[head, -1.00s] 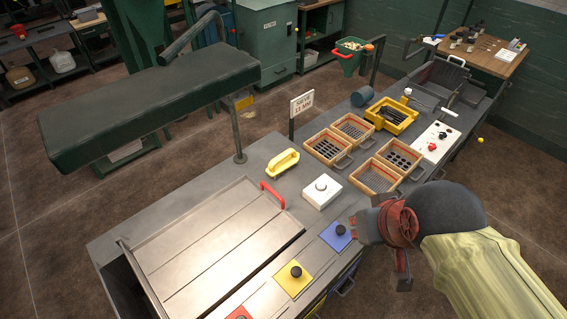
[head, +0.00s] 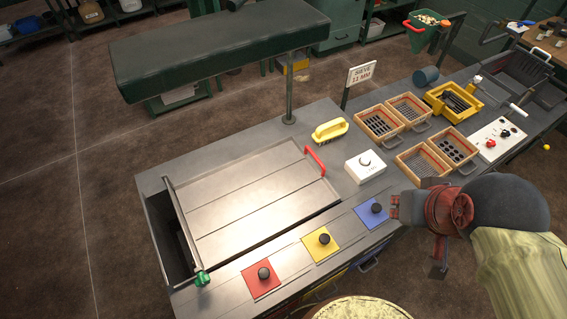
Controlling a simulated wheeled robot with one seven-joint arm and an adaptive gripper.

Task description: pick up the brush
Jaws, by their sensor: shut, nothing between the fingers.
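The brush (head: 330,131) is yellow with a raised handle and dark bristles below. It lies on the grey bench top, just beyond the red handle of the metal lid. My gripper (head: 394,206) is to the right of and nearer than the brush, beside the blue square with a black knob. It is shut and holds nothing. My wrist partly hides the bench's right front edge. The brush is fully in view and apart from my gripper.
A white box with a dial (head: 365,167) stands between brush and gripper. Wooden sieve trays (head: 380,122) stand to the right. A sign (head: 362,74) on a post and a dark green overhead beam (head: 215,55) are behind. The metal lid (head: 255,205) is bare.

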